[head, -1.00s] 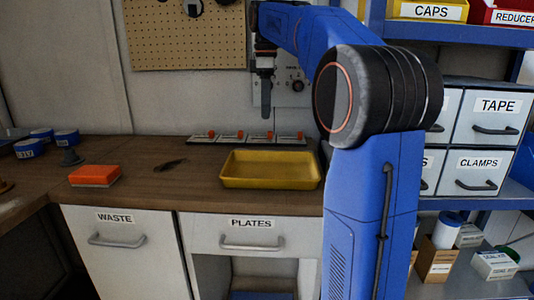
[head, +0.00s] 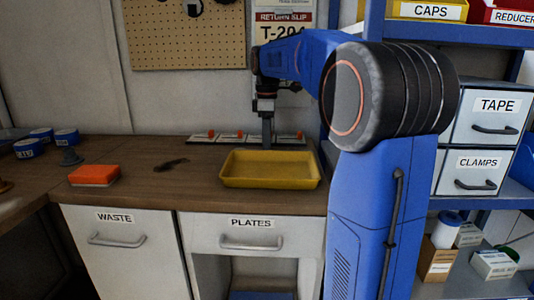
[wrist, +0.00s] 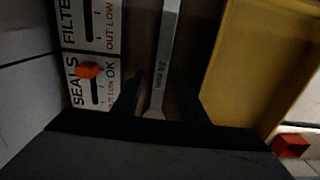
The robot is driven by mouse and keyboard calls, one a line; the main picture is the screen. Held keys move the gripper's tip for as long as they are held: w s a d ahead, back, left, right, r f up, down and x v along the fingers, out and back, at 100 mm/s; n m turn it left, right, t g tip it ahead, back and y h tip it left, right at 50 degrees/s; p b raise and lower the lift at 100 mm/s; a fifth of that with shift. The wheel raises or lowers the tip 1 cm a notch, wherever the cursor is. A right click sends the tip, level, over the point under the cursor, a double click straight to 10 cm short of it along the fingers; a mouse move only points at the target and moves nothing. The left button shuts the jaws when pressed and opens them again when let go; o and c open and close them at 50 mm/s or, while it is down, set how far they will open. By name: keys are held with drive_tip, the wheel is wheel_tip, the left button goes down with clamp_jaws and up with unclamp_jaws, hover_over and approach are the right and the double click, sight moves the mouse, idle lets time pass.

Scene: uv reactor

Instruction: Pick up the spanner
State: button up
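The spanner (wrist: 166,50) is a grey metal bar marked "26 mm". In the wrist view it lies lengthwise on the brown wooden worktop, with its lower part between my fingers. My gripper (wrist: 160,88) is open, with a dark finger on each side of the spanner and a visible gap on both sides. How far the fingertips are above the worktop is hard to tell. In the head view my gripper (head: 268,138) points down behind the yellow tray (head: 270,182). The spanner is not visible there, and the tray may hide it.
Label plates (wrist: 92,85) with orange sliders lie close left of the spanner in the wrist view. The yellow tray's wall (wrist: 228,70) is close on its right. An orange block (head: 94,175) and a small dark item (head: 171,164) lie further left on the worktop (head: 140,190).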

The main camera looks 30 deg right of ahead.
drive_tip(key=shift+f, duration=0.3)
clamp_jaws()
